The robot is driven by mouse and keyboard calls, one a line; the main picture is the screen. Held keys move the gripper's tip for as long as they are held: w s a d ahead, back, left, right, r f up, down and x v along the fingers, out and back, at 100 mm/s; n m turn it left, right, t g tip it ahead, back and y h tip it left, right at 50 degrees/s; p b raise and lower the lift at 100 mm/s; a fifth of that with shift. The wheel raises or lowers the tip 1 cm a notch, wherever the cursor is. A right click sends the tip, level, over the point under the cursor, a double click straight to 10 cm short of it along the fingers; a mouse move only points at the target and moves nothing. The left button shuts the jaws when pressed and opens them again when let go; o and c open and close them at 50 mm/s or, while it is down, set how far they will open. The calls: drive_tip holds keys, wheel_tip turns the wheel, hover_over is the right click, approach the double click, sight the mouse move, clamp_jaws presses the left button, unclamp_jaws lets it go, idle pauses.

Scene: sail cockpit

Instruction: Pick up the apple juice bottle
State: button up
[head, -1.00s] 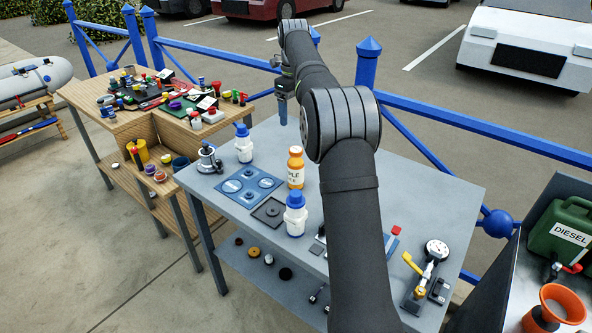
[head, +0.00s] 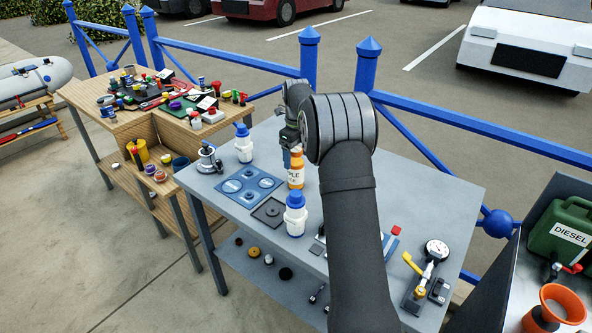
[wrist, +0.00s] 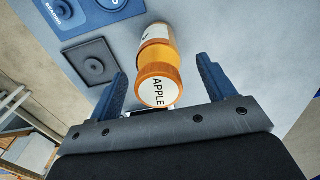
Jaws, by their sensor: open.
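The apple juice bottle (head: 295,172) is an orange bottle with a white label, standing upright on the grey table. My gripper (wrist: 160,88) is open, with a finger on each side of the bottle and gaps between. In the head view my gripper (head: 290,155) is at the bottle's upper part, partly hidden by my arm. I cannot tell whether a finger touches the bottle.
A white bottle with a blue cap (head: 295,218) stands in front of the juice, and another (head: 243,146) stands behind left. A blue plate (head: 248,188) and a dark square plate (head: 269,212) lie left. A metal winch (head: 208,158) and a gauge (head: 435,252) are also on the table.

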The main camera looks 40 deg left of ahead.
drive_tip(key=shift+f, duration=0.65)
drive_tip(key=c, duration=1.6)
drive_tip(key=shift+r, duration=0.1)
